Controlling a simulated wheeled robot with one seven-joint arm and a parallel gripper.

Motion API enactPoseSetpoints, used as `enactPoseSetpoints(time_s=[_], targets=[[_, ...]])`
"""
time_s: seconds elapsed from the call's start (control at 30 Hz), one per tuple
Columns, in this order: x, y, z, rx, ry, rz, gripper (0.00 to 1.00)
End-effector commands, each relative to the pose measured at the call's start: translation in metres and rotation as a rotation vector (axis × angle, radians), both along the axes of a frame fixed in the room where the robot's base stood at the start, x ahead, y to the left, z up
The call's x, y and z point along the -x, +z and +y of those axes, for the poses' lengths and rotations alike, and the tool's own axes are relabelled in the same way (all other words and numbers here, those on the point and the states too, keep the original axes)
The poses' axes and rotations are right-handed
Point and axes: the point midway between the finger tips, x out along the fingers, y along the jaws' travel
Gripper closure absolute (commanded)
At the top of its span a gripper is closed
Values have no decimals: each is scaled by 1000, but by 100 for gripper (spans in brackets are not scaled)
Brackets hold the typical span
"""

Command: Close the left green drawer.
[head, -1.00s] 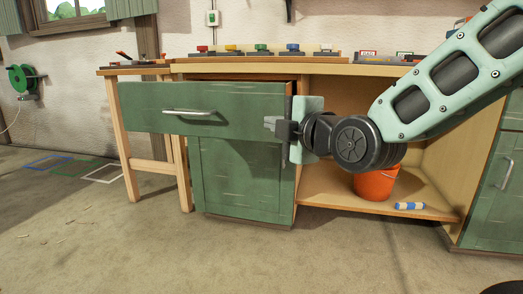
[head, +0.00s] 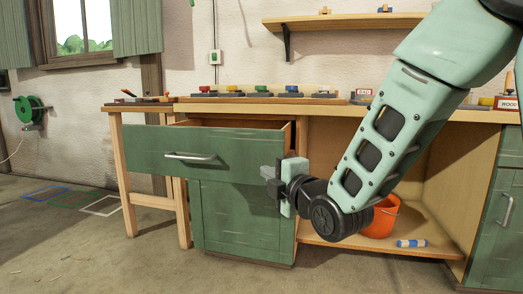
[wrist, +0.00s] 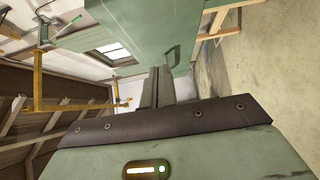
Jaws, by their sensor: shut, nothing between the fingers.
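The left green drawer (head: 225,146) is pulled out of the workbench. Its green front with a silver handle (head: 190,156) stands forward of the cabinet, and a strip of its open top shows. My gripper (head: 267,178) is shut and empty, pointing left at the lower right end of the drawer front. It overlaps the front's edge in the head view; I cannot tell whether it touches. In the wrist view the dark fingers (wrist: 158,86) are together, with the green front (wrist: 145,25) and its handle (wrist: 172,53) beyond them.
A green cabinet door (head: 240,215) is below the drawer. An orange bucket (head: 381,222) and a blue-and-white roll (head: 411,243) are in the open bay to the right. Coloured buttons (head: 246,90) line the bench top. The floor in front is clear.

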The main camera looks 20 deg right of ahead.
Motion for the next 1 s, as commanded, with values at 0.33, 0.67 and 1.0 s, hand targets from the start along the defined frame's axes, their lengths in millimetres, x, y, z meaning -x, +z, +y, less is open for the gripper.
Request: enactPoseSetpoints(time_s=[0.33,0.67,1.0], targets=[[-34,-2,5,-1,5,0,100],[-80,-1,-9,-1,4,0,100],[-88,-1,-15,-3,6,1,100]])
